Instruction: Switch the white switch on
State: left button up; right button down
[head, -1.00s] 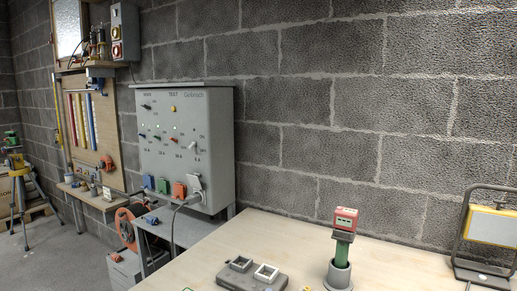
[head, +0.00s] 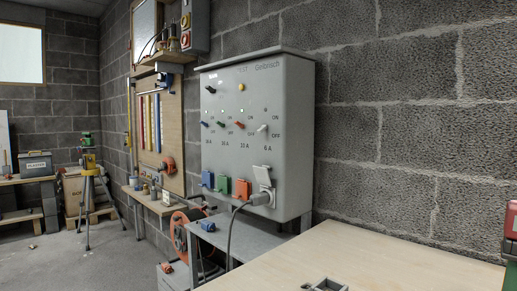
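The white switch (head: 263,128) is a small lever on the front of a grey wall-mounted test panel (head: 225,150), rightmost in a row of coloured switches. It sits above the "6 A" label, with "OFF" printed to its lower right. The lever looks slightly tilted, but it is too small to tell its position surely. The small round spot above it looks dark. A blue switch (head: 204,124), a green switch (head: 222,123) and a red switch (head: 239,125) stand to its left. Neither of my grippers is in view.
Blue, green and orange sockets line the panel's bottom. A grey plug with a cable (head: 259,199) is in the right socket. A grey shelf (head: 240,240) stands below. A wooden table (head: 360,252) fills the lower right. Floor at left is partly clear, with a tripod (head: 88,200).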

aim_at(264, 127)
jog(key=k, duration=0.5)
jog(key=u, duration=1.55)
jog(key=i, duration=1.95)
jog(key=z, duration=3.65)
